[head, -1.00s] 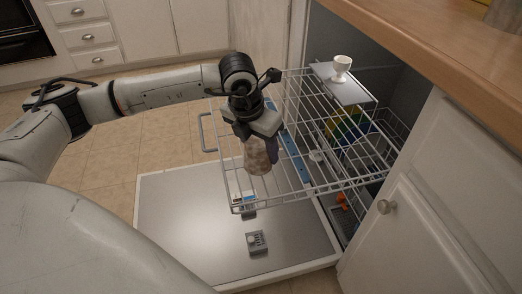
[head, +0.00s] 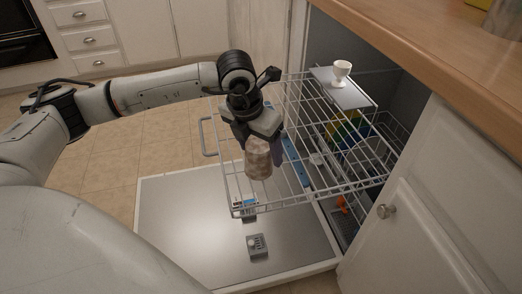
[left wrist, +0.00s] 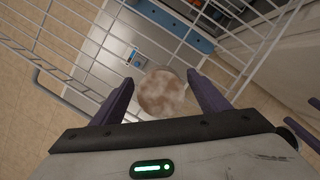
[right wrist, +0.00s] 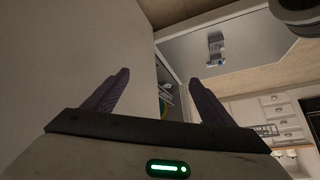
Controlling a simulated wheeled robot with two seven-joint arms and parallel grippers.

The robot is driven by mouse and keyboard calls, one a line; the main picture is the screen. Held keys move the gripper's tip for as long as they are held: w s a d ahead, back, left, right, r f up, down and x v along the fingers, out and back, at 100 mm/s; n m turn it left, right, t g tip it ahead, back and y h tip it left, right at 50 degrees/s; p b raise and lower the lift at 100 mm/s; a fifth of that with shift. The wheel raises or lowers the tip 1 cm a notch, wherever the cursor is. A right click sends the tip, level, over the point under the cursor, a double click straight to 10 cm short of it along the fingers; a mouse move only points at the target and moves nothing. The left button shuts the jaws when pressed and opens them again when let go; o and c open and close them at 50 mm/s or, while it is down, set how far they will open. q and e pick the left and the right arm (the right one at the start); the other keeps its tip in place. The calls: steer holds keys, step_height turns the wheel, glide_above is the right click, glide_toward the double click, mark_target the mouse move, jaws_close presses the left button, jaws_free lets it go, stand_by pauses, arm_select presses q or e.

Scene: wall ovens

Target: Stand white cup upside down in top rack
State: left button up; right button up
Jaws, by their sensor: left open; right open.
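A white cup (head: 258,163) with brown mottled stains stands upside down in the top rack (head: 310,190), near its front left corner. The left wrist view looks down on the cup's round closed bottom (left wrist: 161,95). My left gripper (left wrist: 160,82) is open, pointing down, with one finger on each side of the cup. A gap shows between the cup and the fingers. In the head view the gripper's body covers part of the cup's upper end. My right gripper (right wrist: 158,82) is open and empty, away from the rack.
A small white egg cup (head: 341,72) stands on a grey shelf (head: 345,93) at the rack's back. Below, the open dishwasher door (head: 190,220) carries a detergent compartment (head: 257,244). A wooden counter (head: 440,50) and cabinet door (head: 430,215) border the right.

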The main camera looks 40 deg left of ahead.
arm_select(q)
steer(key=p+v, duration=0.2)
steer(key=v, duration=0.8)
steer(key=shift+r, duration=0.15)
arm_select(e)
steer(key=shift+s+d+r+m+t, duration=0.35)
steer(key=shift+d+r+m+t, duration=0.15)
steer(key=shift+d+r, duration=0.3)
